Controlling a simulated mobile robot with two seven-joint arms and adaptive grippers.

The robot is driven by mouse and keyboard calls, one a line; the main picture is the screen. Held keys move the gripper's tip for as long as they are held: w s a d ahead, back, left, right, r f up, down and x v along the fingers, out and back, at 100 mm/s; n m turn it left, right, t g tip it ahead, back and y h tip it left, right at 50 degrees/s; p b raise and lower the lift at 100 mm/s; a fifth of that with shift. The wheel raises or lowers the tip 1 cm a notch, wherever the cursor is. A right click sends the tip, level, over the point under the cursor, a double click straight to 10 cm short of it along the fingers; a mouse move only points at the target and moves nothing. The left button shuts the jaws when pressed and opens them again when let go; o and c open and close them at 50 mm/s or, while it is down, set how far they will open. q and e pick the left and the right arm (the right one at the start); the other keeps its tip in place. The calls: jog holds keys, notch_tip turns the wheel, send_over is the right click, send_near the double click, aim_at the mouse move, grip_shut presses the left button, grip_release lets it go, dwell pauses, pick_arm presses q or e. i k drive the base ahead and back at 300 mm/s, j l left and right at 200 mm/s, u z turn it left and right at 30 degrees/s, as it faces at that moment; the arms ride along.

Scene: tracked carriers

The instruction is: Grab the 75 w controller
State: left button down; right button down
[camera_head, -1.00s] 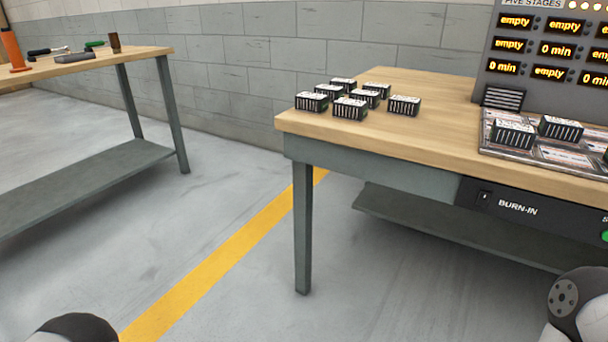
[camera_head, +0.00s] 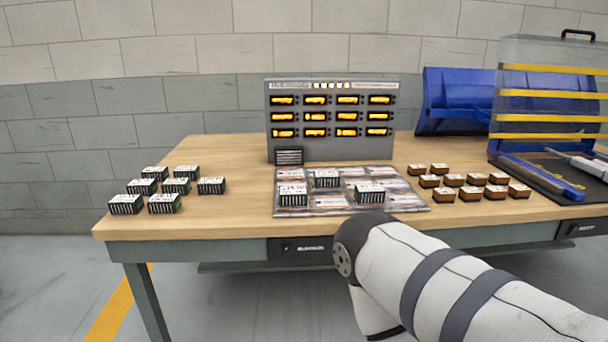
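Several black finned boxes with white label tops, which look like the controllers, stand in a loose group at the left of the wooden bench, one of them at the group's right side (camera_head: 211,186). Three more similar boxes sit on the printed mat in the middle: a left one (camera_head: 293,195), a back one (camera_head: 326,179) and a right one (camera_head: 369,194). The labels are too small to read, so I cannot tell which is 75 W. My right arm crosses the lower right in front of the bench. Neither gripper is in view.
The mat (camera_head: 412,203) lies before a grey display panel (camera_head: 330,148) with lit orange readouts. Several brown blocks (camera_head: 470,195) stand to its right.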

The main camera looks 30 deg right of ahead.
aim_at(329, 180)
jog(key=z, duration=1)
